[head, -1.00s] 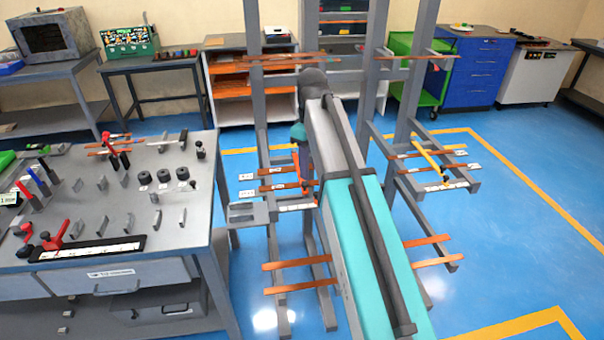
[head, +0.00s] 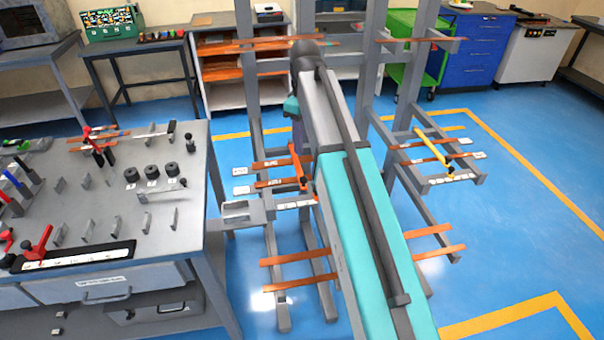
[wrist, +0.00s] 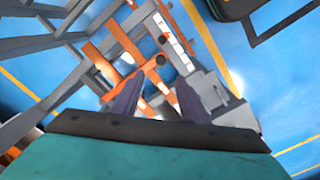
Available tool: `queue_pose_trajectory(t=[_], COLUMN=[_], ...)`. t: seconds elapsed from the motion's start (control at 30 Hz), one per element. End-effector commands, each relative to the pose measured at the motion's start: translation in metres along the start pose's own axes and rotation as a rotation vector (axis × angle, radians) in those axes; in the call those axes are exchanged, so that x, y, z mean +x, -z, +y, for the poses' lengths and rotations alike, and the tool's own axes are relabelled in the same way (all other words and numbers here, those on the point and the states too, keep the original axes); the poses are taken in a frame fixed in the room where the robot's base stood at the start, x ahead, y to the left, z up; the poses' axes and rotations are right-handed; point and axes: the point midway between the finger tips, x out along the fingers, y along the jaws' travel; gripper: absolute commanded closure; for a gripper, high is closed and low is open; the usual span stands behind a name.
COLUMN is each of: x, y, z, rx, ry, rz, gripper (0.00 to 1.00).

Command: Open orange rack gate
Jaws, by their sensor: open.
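The orange rack gate (head: 294,160) is a slim orange bar with a dark knob at its near end. It stands on the left side of the rack (head: 256,140), across the ends of copper bars (head: 270,183). I see nothing held. Contact with the gate cannot be told.
A yellow gate (head: 432,146) is on the rack's right side. A grey workbench (head: 110,225) with clamps and tools stands at the left. Lower copper bars (head: 300,283) stick out beside my arm. Blue floor is open at the right.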

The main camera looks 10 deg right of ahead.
Motion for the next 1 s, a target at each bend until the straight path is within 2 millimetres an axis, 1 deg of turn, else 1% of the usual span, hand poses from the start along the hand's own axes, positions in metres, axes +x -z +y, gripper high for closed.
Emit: queue_pose_trajectory(t=[0.17, 0.37, 1.0], x=[0.003, 0.014, 0.079], y=[0.001, 0.001, 0.002], z=[-0.001, -0.002, -0.003], rx=[-0.002, -0.003, -0.004], ry=[0.000, 0.001, 0.001], rz=[0.000, -0.001, -0.001], gripper=[0.60, 0.60, 0.60])
